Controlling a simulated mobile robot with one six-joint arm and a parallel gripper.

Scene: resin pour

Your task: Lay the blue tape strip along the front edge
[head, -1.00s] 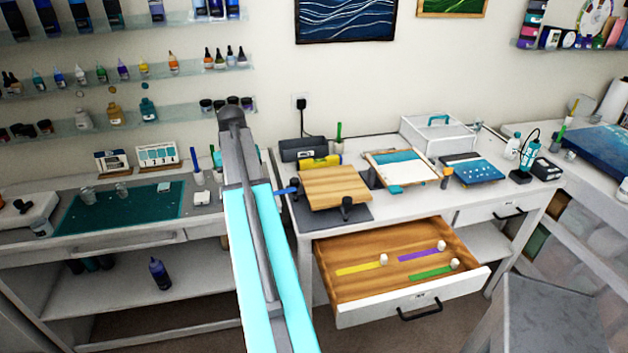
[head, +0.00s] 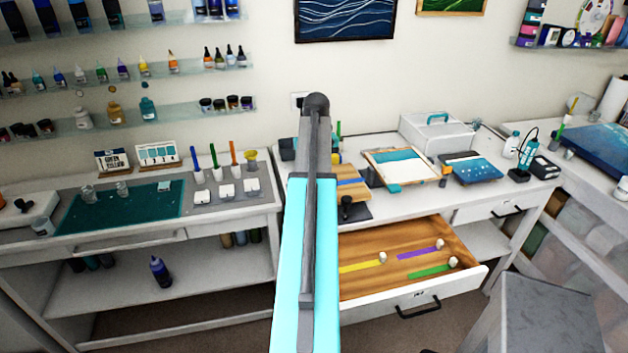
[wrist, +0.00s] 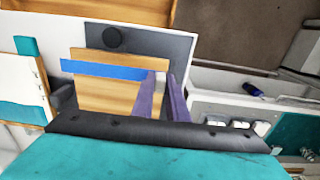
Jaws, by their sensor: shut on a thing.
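The blue tape strip (wrist: 105,70) crosses the wooden board (wrist: 105,97) in the wrist view, just inside the edge nearest the drawer and roughly parallel to it. My gripper (wrist: 162,80) has its purple fingers shut on the strip's pale end tab at the board's side. I cannot tell whether the strip touches the board or hangs just above it. In the head view, part of the strip (head: 350,182) shows over the board (head: 352,192); my arm hides the board's left part and the gripper.
The open drawer (head: 375,309) below holds yellow, purple and green strips with white tabs. A framed teal panel (head: 400,168) lies right of the board.

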